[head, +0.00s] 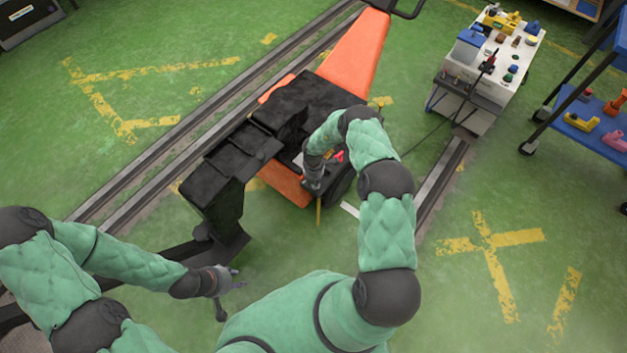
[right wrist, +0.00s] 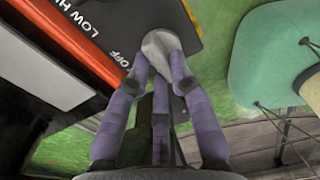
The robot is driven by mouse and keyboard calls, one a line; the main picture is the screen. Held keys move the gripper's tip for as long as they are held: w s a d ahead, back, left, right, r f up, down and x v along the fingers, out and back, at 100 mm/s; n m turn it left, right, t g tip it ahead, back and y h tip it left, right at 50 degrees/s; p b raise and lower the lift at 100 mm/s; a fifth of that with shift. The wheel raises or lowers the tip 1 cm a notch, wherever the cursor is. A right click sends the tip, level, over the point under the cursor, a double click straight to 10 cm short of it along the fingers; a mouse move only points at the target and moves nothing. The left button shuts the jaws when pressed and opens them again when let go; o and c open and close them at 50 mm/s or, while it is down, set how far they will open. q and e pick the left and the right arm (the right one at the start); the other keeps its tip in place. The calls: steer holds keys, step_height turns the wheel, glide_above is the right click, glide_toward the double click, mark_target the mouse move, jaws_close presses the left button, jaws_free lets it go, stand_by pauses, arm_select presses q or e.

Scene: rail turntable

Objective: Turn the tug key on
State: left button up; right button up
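The tug (head: 355,55), orange and black, stands by the rails in the head view. In the right wrist view its dark panel (right wrist: 130,22) carries the words OFF, LOW and a partly cut-off HI. A pale grey rounded key (right wrist: 160,44) stands at the panel's edge, close to OFF. The purple fingers of my right gripper (right wrist: 159,72) close in around the key and appear to touch it. In the head view my right gripper (head: 313,184) is at the tug's side, and the key is hidden. My left gripper (head: 236,281) is open and empty, low and left of my body.
A white cart (head: 460,72) with small coloured parts stands at the upper right. A blue-shelved rack (head: 590,125) is at the right edge. Rails (head: 150,168) run along the tug's far side. The green floor at the left and lower right is clear.

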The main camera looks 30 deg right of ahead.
steer(key=o, duration=0.4)
steer(key=shift+w+r, duration=0.1)
steer(key=shift+r, duration=0.5)
step_height(320, 180, up, 11)
steer(key=shift+f, duration=0.1)
stand_by(0.3)
